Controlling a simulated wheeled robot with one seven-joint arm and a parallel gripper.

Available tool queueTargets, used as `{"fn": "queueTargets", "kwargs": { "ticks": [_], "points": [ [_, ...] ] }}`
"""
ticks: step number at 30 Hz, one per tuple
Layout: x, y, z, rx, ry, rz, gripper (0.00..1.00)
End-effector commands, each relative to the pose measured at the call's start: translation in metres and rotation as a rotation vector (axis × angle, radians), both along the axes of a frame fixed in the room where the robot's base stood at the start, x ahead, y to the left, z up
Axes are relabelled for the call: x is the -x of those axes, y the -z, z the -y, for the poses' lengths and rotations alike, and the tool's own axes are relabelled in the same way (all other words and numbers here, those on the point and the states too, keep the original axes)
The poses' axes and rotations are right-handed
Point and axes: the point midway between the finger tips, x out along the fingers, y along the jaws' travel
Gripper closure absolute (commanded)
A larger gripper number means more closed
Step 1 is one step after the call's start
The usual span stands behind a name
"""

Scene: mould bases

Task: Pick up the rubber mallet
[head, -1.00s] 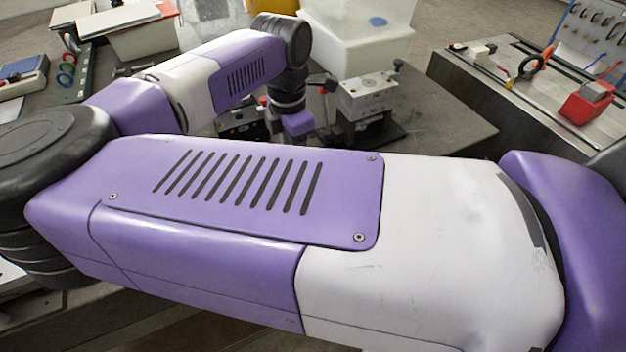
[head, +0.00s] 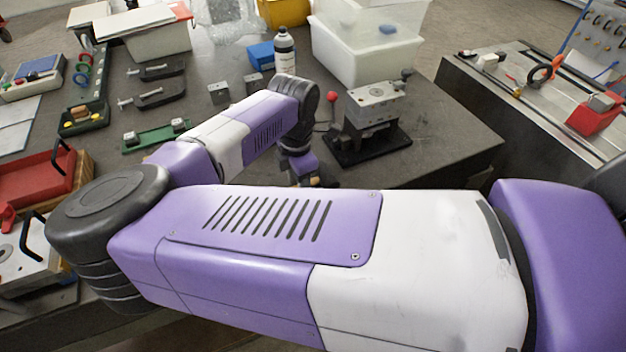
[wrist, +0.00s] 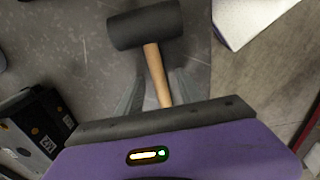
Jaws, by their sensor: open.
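The rubber mallet (wrist: 145,25) has a black cylindrical head and a pale wooden handle (wrist: 156,72). It lies on the grey bench top in the wrist view, head toward the top of the picture. My gripper (wrist: 160,82) is open, with its two grey fingers on either side of the handle, below the head. I cannot tell whether either finger touches it. The lower end of the handle is hidden behind the gripper body. In the head view my arm hides most of the mallet and the fingers.
A metal block on a black stand (head: 370,125) is close right of my wrist. A spray bottle (head: 284,52), a blue box (head: 262,54) and a white bin (head: 365,50) stand behind. Clamps (head: 158,92) lie left. A black box (wrist: 35,125) is left in the wrist view.

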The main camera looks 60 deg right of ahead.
Motion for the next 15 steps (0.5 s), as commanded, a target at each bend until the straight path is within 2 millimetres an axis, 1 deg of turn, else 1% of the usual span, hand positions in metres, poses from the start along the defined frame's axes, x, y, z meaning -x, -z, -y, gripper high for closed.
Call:
{"fn": "queueTargets", "kwargs": {
  "ticks": [2, 6, 8, 9, 15],
  "points": [
    [0.0000, -0.0001, 0.0000, 0.000, 0.000, 0.000, 0.58],
    [0.0001, -0.0002, 0.0001, 0.000, 0.000, 0.000, 0.85],
    [0.0001, -0.0003, 0.0001, 0.000, 0.000, 0.000, 0.97],
    [0.0001, -0.0003, 0.0000, 0.000, 0.000, 0.000, 1.00],
    [0.0001, -0.0005, 0.0000, 0.000, 0.000, 0.000, 1.00]
  ]
}}
